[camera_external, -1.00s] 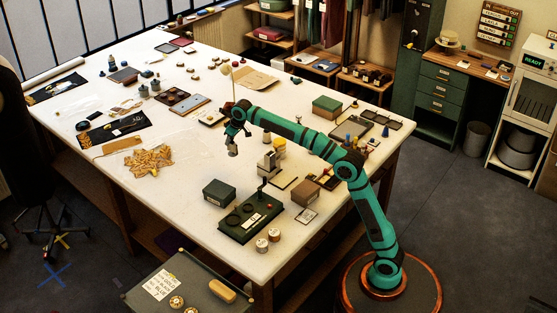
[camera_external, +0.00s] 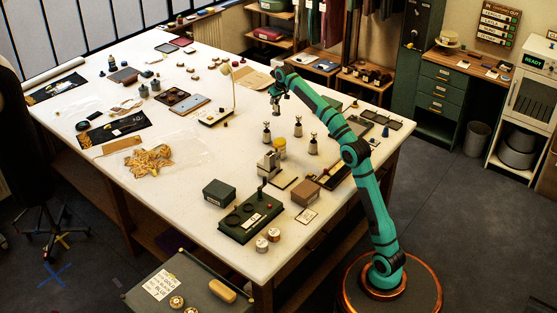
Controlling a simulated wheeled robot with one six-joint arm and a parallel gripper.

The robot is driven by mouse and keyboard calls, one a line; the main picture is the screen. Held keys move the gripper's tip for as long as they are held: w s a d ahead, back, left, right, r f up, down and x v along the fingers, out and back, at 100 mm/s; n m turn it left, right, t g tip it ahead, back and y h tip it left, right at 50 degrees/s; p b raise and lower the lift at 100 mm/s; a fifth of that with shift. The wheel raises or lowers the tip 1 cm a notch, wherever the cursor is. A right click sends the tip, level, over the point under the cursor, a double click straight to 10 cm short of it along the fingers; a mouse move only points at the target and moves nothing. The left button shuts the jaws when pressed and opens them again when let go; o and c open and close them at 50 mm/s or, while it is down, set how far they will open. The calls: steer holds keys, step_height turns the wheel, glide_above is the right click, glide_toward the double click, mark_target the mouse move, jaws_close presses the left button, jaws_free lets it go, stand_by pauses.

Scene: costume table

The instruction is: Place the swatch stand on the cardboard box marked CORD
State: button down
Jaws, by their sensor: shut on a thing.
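My gripper (camera_external: 277,104) hangs fingers-down above the middle of the table. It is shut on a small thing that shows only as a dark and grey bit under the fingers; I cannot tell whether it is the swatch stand. Several small upright pieces with dark tops and pale bases, such as one piece (camera_external: 266,132) below my gripper, stand on the table apart from it. A brown box (camera_external: 306,190) sits near the front right; it looks like cardboard, but no CORD marking is readable. My gripper is well behind and above this box.
A dark green box (camera_external: 219,192) and a dark green device (camera_external: 250,219) stand left of the brown box. A thin lamp (camera_external: 234,90) rises left of my gripper. The white tabletop (camera_external: 185,215) is clear at front left.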

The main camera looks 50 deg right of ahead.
steer(key=s+d+r+m+h, duration=0.15)
steer(key=s+d, duration=0.35)
steer(key=d, duration=0.7)
steer(key=s+d+r+m+g, duration=0.15)
steer(key=s+d, duration=0.35)
steer(key=d, duration=0.7)
steer(key=s+d+m+t, duration=0.15)
steer(key=s+d, duration=0.35)
steer(key=d, duration=0.7)
steer(key=shift+g, duration=0.4)
steer(key=shift+s+a+f, duration=0.1)
steer(key=shift+f, duration=2.2)
steer(key=shift+s+a+f, duration=0.1)
steer(key=shift+f, duration=2.15)
steer(key=c, duration=1.1)
jaws_free()
steer(key=shift+f, duration=0.15)
steer(key=shift+o, duration=0.2)
steer(key=v, duration=1.2)
